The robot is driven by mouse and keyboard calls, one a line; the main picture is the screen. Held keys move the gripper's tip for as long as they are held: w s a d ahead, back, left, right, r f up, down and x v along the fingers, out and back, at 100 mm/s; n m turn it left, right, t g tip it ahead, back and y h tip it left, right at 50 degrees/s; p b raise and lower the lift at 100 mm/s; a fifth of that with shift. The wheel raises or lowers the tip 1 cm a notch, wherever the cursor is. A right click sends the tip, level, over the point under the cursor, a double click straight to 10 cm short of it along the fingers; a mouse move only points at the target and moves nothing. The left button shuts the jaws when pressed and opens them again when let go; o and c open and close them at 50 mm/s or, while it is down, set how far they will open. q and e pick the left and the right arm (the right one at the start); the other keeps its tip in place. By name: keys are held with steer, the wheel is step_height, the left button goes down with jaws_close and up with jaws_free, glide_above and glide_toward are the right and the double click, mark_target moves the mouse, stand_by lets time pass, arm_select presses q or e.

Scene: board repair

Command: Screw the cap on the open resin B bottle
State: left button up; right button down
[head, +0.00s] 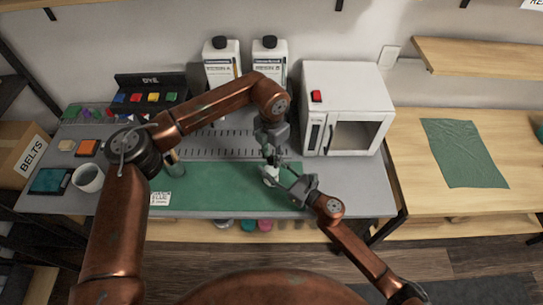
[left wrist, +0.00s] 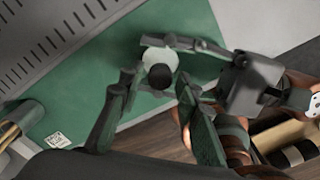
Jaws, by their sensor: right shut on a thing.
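A small white round container (head: 271,175) is over the green mat (head: 225,190); the left wrist view shows it from above with a dark round top (left wrist: 160,76). I cannot tell whether that is a cap or an open mouth. My right gripper (head: 283,180) comes from the right and is shut on the white container. My left gripper (head: 270,158) is above it; in the left wrist view its fingers (left wrist: 156,82) stand apart on either side of the dark top, with gaps. Two large white resin bottles (head: 222,65) (head: 268,62) with black caps stand at the back.
A white oven-like box (head: 345,95) stands right of the bottles. A dye rack (head: 150,88) and a white mug (head: 88,178) are on the left. A jar of sticks (left wrist: 20,120) is at the mat's left.

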arm_select(q)
steer(key=shift+o, duration=0.8)
step_height(320, 180, up, 12)
arm_select(e)
steer(key=c, duration=1.1)
jaws_free()
steer(key=v, duration=1.2)
steer(key=shift+d, duration=0.1)
